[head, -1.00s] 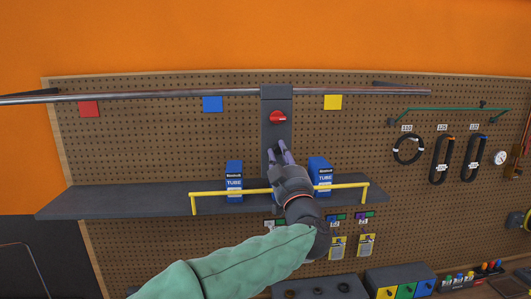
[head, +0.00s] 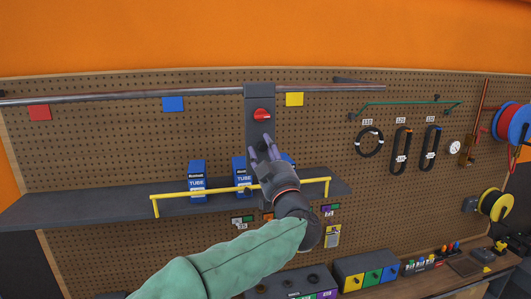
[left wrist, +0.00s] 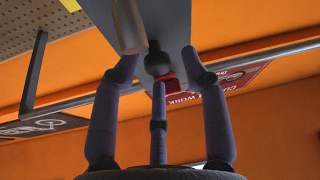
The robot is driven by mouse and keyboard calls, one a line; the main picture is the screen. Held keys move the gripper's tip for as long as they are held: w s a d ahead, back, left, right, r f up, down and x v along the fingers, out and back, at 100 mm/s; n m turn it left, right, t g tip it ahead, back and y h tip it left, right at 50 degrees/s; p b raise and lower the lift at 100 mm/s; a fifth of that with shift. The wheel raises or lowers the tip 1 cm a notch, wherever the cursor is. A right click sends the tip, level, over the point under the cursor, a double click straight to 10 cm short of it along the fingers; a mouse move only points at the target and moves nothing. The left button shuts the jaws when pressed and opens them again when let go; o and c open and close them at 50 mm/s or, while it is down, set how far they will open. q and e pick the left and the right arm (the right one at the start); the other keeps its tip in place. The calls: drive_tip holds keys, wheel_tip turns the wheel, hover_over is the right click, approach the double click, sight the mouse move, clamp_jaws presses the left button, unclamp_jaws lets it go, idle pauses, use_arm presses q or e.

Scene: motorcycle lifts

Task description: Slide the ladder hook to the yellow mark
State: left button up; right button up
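The ladder hook (head: 259,100) is a dark grey upright plate with a red knob, hanging on a long metal rail (head: 200,92). The yellow mark (head: 294,99) is a square on the pegboard, just right of the hook, with a small gap between them in the head view. My left gripper (head: 262,146) is at the lower front of the plate. In the left wrist view its fingers (left wrist: 160,62) are spread apart, with the plate (left wrist: 170,18) and a short peg (left wrist: 128,25) beyond the tips. Contact cannot be told. The right gripper is not in view.
A blue mark (head: 173,104) and a red mark (head: 39,112) lie left along the rail. Below, a dark shelf (head: 95,202) carries blue tube boxes (head: 197,178) behind a yellow bar (head: 190,196). My left forearm passes in front of the shelf.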

use_arm(q)
drive_tip(key=shift+f, duration=0.15)
drive_tip(key=shift+s+d+f, duration=0.15)
drive_tip(key=shift+s+d, duration=0.05)
drive_tip(key=shift+s, duration=0.15)
drive_tip(key=v, duration=1.1)
drive_tip(key=shift+s, duration=0.1)
